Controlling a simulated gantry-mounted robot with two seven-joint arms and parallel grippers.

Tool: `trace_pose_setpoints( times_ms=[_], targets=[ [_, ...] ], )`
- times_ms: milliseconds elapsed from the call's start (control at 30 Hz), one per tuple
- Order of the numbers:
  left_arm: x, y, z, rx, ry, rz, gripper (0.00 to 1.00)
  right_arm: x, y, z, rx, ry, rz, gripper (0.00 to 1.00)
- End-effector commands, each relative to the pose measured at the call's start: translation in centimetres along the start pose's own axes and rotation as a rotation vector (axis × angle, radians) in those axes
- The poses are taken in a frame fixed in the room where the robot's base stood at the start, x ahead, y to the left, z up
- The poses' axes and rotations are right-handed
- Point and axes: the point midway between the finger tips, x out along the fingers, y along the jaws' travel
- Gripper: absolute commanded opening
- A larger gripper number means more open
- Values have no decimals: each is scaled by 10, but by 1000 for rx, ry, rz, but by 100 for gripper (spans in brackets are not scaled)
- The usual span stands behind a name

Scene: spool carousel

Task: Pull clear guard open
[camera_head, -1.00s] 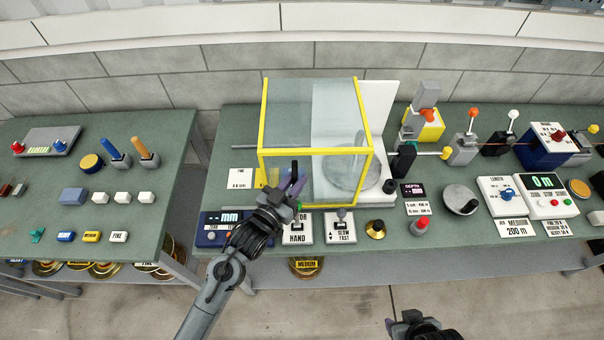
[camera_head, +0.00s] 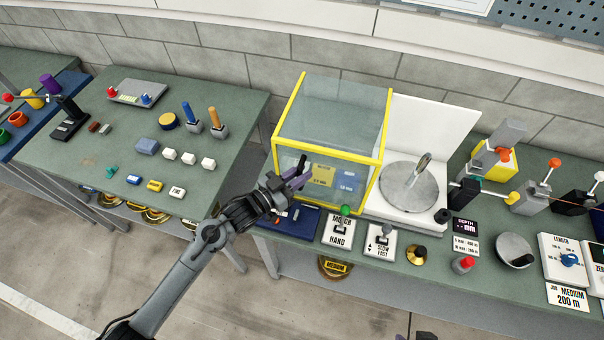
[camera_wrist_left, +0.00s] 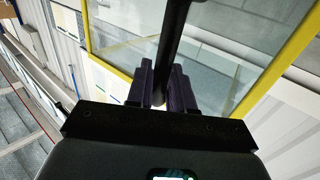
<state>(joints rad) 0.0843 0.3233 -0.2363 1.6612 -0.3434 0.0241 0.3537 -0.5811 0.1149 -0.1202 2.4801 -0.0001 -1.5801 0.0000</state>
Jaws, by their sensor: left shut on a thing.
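The clear guard (camera_head: 330,110) is a box of see-through panels with yellow edges. It stands to the left of the round grey plate (camera_head: 410,187), which is uncovered on its white base. My left gripper (camera_head: 297,176) is at the guard's front face, near its left side. In the left wrist view my left gripper (camera_wrist_left: 162,85) is shut on a dark bar, the guard's handle (camera_wrist_left: 172,45), with a yellow edge of the guard (camera_wrist_left: 280,65) beyond. Only a small dark bit of my right gripper (camera_head: 425,336) shows at the bottom edge; its fingers cannot be made out.
A white upright panel (camera_head: 432,125) stands behind the plate. Switch cards (camera_head: 338,230), a brass knob (camera_head: 416,254) and a red button (camera_head: 463,265) lie along the front. A second green table (camera_head: 110,150) stands left, across a gap. Levers (camera_head: 535,190) crowd the right.

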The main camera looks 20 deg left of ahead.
Motion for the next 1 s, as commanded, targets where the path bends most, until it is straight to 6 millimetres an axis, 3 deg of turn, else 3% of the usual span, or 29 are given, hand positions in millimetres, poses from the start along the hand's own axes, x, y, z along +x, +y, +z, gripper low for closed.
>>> trace_pose_setpoints(
  times_ms=[67,100,200,633,1000],
  targets=[
    [0,-1,0,0,1,-2,0,0,0,0,-1,0,1,43],
    [0,-1,0,0,1,-2,26,0,0,0,-1,0,1,43],
    [0,-1,0,0,1,-2,38,0,1,0,-4,-1,3,43],
    [-9,-1,1,0,-1,-3,38,2,2,1,-8,-1,7,43],
    [-69,0,3,2,-2,-2,38,10,1,3,-4,0,3,43]
  ],
)
